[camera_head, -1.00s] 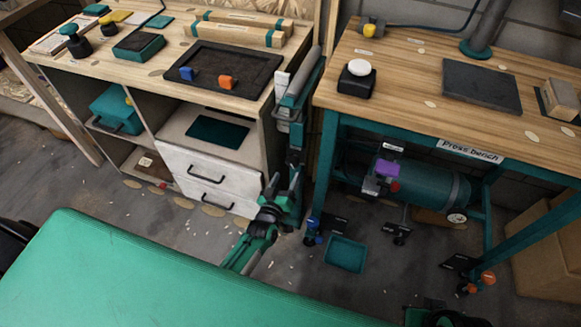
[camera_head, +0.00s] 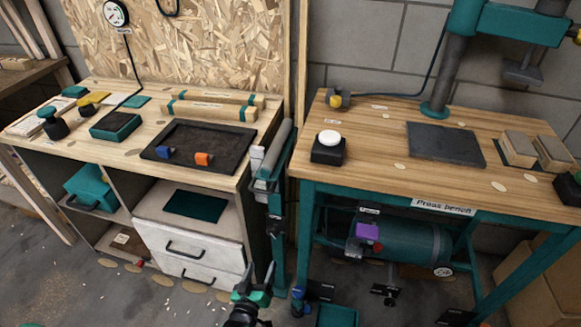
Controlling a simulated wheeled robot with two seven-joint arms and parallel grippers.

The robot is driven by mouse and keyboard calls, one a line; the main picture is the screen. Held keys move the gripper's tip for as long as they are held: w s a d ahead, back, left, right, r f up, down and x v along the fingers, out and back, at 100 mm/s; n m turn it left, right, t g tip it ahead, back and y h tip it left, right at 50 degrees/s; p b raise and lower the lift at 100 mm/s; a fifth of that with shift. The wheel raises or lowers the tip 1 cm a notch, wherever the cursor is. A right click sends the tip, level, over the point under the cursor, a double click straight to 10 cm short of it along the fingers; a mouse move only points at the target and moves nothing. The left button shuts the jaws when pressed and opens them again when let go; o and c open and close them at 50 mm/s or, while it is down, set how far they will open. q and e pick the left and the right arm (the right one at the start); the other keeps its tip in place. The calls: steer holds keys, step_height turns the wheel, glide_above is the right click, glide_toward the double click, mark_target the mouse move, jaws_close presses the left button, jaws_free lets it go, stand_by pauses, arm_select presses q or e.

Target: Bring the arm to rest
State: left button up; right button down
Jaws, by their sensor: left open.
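My left gripper (camera_head: 252,287) shows at the bottom of the head view, left of centre, with dark jaws and green parts. It is open, and nothing shows between its fingers. It appears in front of the white drawers (camera_head: 192,248) of the left workbench and left of the press bench (camera_head: 440,208). I cannot tell how far it is from the drawers. Most of its arm is cut off by the bottom edge. My right gripper is not in view.
A black tray (camera_head: 228,141) with a blue block (camera_head: 165,153) and an orange block (camera_head: 203,159) lies on the left bench. A teal post (camera_head: 277,240) stands between the benches. A teal tank (camera_head: 415,245) and teal bin (camera_head: 337,317) are beneath and before the press bench.

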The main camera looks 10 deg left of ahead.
arm_select(q)
steer(key=shift+d, duration=0.1)
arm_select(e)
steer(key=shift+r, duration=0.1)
